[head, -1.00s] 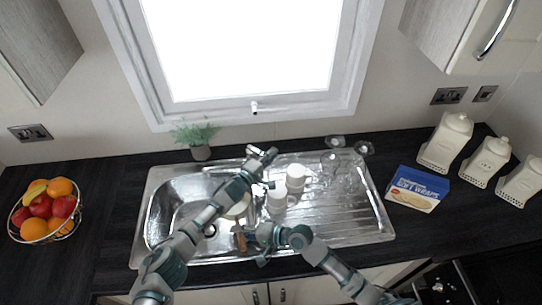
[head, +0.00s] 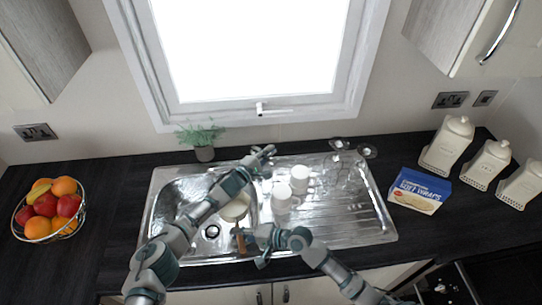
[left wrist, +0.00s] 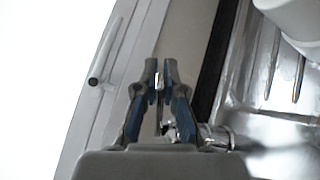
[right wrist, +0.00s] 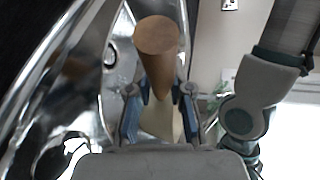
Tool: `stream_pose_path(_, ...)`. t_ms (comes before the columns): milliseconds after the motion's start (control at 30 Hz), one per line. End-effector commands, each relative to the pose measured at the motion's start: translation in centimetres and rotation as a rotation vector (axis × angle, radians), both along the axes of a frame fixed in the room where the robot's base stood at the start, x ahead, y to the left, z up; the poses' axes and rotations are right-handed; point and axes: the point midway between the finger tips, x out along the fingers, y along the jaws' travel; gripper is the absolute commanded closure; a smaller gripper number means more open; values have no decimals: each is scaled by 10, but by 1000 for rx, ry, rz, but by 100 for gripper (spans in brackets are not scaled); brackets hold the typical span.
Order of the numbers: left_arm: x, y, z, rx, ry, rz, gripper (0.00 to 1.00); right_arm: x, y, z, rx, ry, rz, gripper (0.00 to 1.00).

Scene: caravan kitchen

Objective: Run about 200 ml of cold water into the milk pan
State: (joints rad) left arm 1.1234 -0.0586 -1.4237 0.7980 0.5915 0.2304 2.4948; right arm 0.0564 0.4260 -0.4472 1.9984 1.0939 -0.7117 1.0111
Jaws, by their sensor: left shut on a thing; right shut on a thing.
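The cream milk pan (head: 236,208) is over the sink bowl, partly hidden by my left forearm. Its wooden handle (head: 239,238) points toward the front edge; the handle (right wrist: 158,45) fills the middle of the right wrist view. My right gripper (head: 252,237) is shut on this handle. My left gripper (head: 266,153) is at the back of the sink, shut on a thin metal part that looks like the tap lever. In the left wrist view the fingertips (left wrist: 160,75) meet around it, with chrome tap parts (left wrist: 215,138) beside them. I cannot make out any water stream.
White mugs (head: 282,193) and upturned glasses (head: 345,170) stand on the drainer (head: 340,225). A plant (head: 203,141) stands behind the sink.

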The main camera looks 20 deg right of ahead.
Motion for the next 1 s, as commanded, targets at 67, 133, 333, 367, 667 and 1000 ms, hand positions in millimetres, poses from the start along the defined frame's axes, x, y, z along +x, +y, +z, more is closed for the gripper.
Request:
stream_pose_path(67,4,6,-3,5,4,13,100,0,1,1,1,-2,0,100)
stream_pose_path(133,4,7,-3,6,3,13,100,0,1,1,1,-3,0,100)
stream_pose_path(333,3,6,-3,7,2,11,66,-1,1,1,1,-3,0,100)
stream_pose_path(367,3,5,-3,7,2,10,66,-1,1,1,1,-3,0,100)
stream_pose_path(667,-2,2,-1,6,-2,4,66,-2,-1,2,2,-5,-1,100)
stream_pose_path(1000,-23,40,-4,4,3,6,66,-2,-1,2,2,-5,0,100)
